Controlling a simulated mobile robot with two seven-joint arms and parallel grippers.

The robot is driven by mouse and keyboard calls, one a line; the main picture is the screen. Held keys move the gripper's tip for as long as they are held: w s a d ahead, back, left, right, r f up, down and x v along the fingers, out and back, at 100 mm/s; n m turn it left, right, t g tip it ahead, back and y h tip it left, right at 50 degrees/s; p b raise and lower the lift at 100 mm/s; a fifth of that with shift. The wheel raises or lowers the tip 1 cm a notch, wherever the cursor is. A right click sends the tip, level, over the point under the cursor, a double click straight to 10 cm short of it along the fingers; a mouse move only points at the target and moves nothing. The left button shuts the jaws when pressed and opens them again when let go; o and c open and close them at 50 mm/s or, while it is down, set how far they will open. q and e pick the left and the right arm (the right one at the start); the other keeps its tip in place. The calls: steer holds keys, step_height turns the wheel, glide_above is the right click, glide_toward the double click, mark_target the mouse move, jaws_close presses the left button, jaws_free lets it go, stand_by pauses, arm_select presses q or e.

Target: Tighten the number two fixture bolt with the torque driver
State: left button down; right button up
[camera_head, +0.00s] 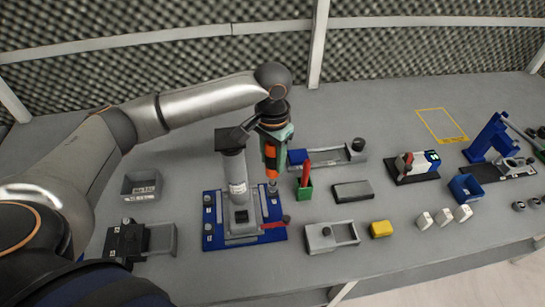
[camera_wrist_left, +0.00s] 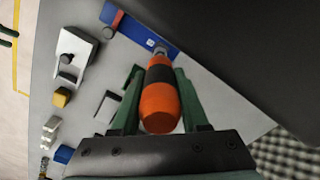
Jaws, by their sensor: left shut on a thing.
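My left gripper (camera_head: 272,150) is shut on the torque driver, which has an orange and black grip (camera_head: 270,160). The driver also shows in the left wrist view (camera_wrist_left: 160,98), between the green fingers (camera_wrist_left: 158,100). It points down, and its tip is at the far right corner of the blue fixture plate (camera_head: 217,240). I cannot tell whether the tip sits on the bolt there. The plate carries a grey upright post (camera_head: 235,170) and small bolts along its left side (camera_head: 208,210). The bolt numbers are too small to read. My right gripper is out of view.
A green holder (camera_head: 305,190) with a red-handled tool stands just right of the plate. A red lever (camera_head: 274,225) lies at its front right corner. Grey trays, a yellow block (camera_head: 381,229) and white blocks (camera_head: 443,217) are further right. A grey bin (camera_head: 141,187) is left.

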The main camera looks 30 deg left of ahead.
arm_select(q)
steer(key=shift+f, duration=0.85)
stand_by(4.9)
steer(key=shift+r, duration=0.45)
stand_by(1.0)
steer(key=shift+f, duration=0.15)
stand_by(0.6)
